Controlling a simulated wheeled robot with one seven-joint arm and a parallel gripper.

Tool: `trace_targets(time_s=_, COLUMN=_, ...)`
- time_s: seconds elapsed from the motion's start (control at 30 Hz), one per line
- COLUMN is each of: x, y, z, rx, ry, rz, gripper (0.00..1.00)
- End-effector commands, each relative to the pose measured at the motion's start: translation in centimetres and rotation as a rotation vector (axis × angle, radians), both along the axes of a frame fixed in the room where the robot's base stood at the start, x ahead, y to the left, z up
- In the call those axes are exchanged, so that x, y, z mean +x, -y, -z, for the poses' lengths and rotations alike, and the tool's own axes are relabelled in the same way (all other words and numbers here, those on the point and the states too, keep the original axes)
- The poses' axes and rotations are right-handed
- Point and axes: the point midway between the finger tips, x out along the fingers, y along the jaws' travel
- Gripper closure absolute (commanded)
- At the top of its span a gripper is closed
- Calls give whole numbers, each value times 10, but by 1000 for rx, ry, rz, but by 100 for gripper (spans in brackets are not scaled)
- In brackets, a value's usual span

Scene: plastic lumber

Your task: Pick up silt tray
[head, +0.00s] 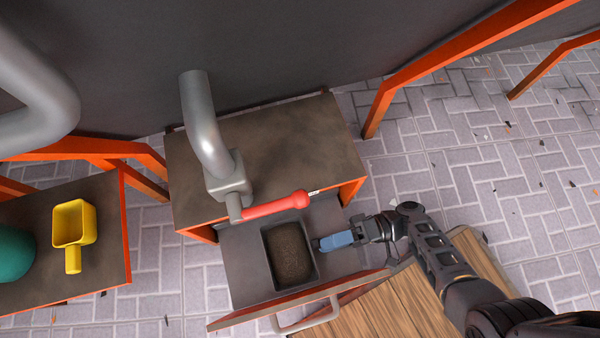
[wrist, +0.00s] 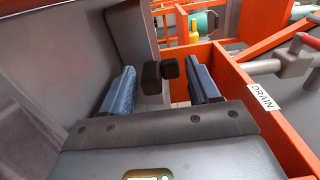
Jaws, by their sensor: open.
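The silt tray (head: 266,262) is a dark rectangular tray filled with brown silt. It sits in the open drawer (head: 240,275) in the head view. My gripper (head: 320,243) is at the tray's right side, close to its right rim, with its blue fingers pointing left toward it. I cannot tell whether they touch the tray. In the wrist view my gripper (wrist: 161,72) shows its two blue fingers spread apart, with dark pieces between them. Which surface there belongs to the tray is unclear.
A grey pipe (head: 205,125) with a red handle (head: 275,205) hangs just above the tray's back edge. The orange drawer front (head: 300,300) has a grey handle. A yellow scoop (head: 72,225) and a teal object (head: 15,255) stand on the left shelf. A DRAIN label (wrist: 263,97) shows.

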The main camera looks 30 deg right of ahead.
Motion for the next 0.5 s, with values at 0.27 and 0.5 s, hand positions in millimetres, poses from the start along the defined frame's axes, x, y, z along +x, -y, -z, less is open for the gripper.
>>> trace_targets(time_s=0.27, x=3, y=-15, z=0, rx=-1, ry=0, rz=1, gripper=39)
trace_targets(time_s=0.5, x=3, y=-15, z=0, rx=0, ry=0, rz=1, gripper=50)
